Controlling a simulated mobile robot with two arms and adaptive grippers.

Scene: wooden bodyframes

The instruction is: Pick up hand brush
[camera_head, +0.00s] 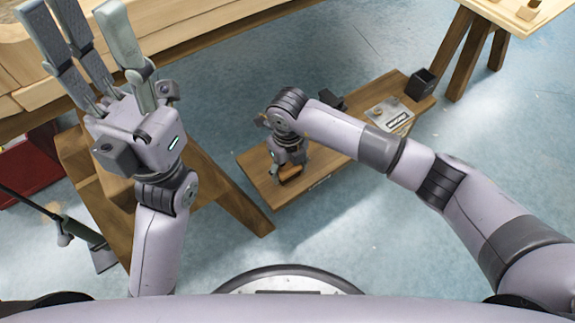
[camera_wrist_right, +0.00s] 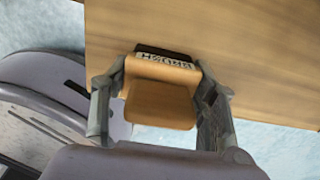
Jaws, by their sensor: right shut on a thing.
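The hand brush, a brown wooden block (camera_wrist_right: 160,105), sits between the fingers of my right gripper (camera_wrist_right: 160,112) in the right wrist view. The gripper is shut on it, with one finger along each side. In the head view the brush (camera_head: 290,172) shows as a small brown patch under my right gripper (camera_head: 288,165), mostly hidden by the wrist. It is over the near end of a low wooden bench (camera_head: 262,190); whether it touches the bench I cannot tell. My left gripper (camera_head: 85,45) is raised at the upper left, fingers spread open and empty.
Farther along the bench are a pale plate with a label (camera_head: 390,118), a dark object (camera_head: 328,100) and a black box (camera_head: 421,86). A wooden table (camera_head: 520,15) stands at upper right.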

